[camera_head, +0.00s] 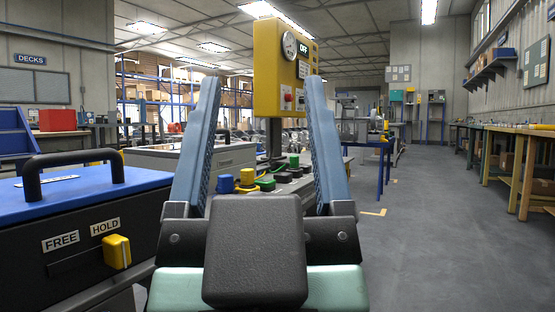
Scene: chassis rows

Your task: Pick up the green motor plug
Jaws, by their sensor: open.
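My gripper (262,88) is open in the foreground, its two blue-grey fingers pointing up and away with nothing held between them. Beyond it, seen between the fingers, is a low bench unit with several coloured plugs. A green plug (266,184) sits by a yellow plug (247,178), and a blue plug (225,184) is left of them. Another green piece (293,160) stands farther back on the right. I cannot tell which green one is the motor plug. My gripper's body hides the front of the unit.
A black case (110,235) with a blue lid, handle and yellow FREE/HOLD slider is close on the left. A yellow control box (281,75) reading OFF stands on a post behind the plugs. The floor (430,230) on the right is clear, with workbenches along the right wall.

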